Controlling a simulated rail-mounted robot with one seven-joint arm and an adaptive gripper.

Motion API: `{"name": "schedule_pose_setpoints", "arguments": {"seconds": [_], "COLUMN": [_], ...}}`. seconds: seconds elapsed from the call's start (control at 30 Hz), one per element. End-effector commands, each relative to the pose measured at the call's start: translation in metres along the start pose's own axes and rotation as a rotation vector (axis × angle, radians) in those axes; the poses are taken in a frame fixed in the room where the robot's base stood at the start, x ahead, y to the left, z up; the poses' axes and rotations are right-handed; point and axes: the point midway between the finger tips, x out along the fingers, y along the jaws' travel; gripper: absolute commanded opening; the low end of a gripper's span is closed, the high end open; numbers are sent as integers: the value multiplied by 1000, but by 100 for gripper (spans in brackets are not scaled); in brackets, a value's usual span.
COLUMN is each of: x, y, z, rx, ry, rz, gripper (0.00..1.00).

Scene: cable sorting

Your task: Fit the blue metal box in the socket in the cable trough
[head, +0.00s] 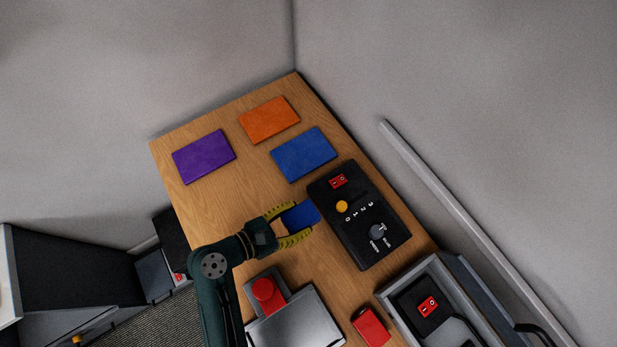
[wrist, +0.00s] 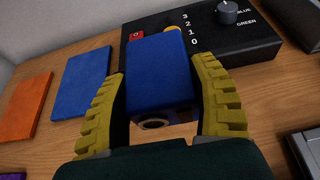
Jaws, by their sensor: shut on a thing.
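A blue metal box (head: 301,215) is held between the yellow fingers of my gripper (head: 292,224), left of the black control panel in the head view. In the wrist view the blue box (wrist: 160,72) sits between both fingers of my gripper (wrist: 163,90), with a round opening on its near end. The grey cable trough (head: 393,310) is at the lower right of the head view, apart from my gripper. Inside it is a black unit with a red switch (head: 428,306). I cannot make out the socket clearly.
The black control panel (head: 336,208) with a knob is close to the box. Blue (head: 304,154), orange (head: 269,119) and purple (head: 204,156) mats lie on the wooden table. A red block (head: 371,327) and a grey device with a red knob (head: 265,289) are near the front.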

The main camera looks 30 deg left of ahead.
Motion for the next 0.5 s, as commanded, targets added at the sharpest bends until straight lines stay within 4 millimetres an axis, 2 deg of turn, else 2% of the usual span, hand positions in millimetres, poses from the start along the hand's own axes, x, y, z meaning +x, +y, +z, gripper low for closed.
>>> {"name": "schedule_pose_setpoints", "arguments": {"seconds": [0.1, 0.5], "x": [12, 34], "y": [0, 0], "z": [-28, -83], "rx": [-5, -2], "ry": [1, 0], "rz": [-1, 0], "gripper": [20, 20]}}
